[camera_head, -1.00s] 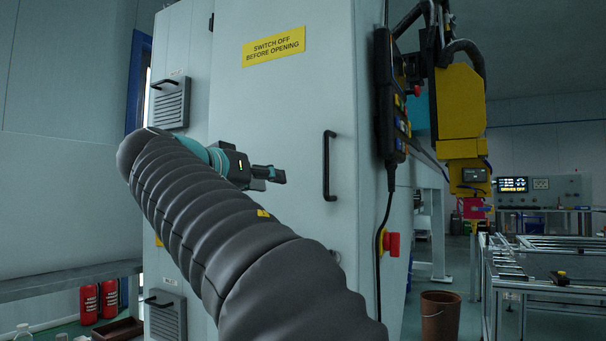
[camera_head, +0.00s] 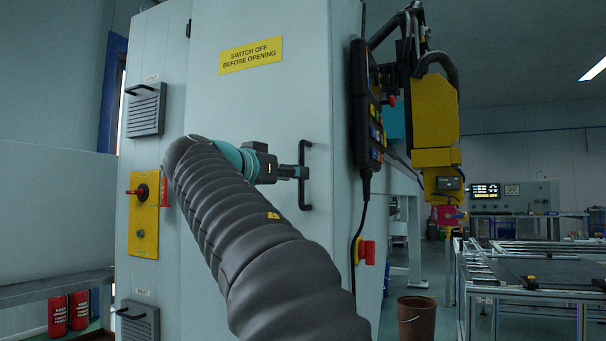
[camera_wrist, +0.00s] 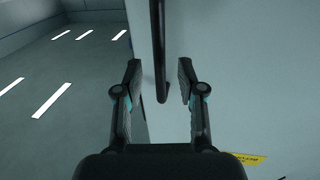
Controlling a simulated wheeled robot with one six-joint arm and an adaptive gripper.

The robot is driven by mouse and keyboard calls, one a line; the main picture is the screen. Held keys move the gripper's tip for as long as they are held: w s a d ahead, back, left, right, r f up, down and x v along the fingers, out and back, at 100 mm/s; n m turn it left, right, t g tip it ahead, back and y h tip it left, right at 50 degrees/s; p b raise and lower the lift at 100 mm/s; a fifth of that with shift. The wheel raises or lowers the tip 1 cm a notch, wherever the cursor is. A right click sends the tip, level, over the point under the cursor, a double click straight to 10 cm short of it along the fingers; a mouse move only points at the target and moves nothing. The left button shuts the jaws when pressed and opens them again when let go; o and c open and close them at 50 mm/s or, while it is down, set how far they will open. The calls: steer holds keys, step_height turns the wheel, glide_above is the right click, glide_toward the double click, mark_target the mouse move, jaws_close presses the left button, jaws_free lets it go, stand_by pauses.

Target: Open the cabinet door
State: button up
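The pale grey cabinet door (camera_head: 270,110) looks closed and has a yellow "SWITCH OFF BEFORE OPENING" label (camera_head: 251,55). A black vertical bar handle (camera_head: 304,192) is mounted near the door's right edge. My gripper (camera_head: 304,172) is at the handle's middle in the head view. In the wrist view, my gripper (camera_wrist: 160,82) is open, with one finger on each side of the handle (camera_wrist: 160,45). Gaps show between the fingers and the bar, so it is not gripped.
A yellow panel with a red rotary switch (camera_head: 143,195) is left of the door. A black pendant (camera_head: 367,105) hangs on the cabinet's right side, above a red button (camera_head: 368,252). A brown bucket (camera_head: 416,318) stands on the floor at right.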

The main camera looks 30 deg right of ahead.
mark_target(302, 201)
steer(key=shift+x, duration=2)
jaws_close()
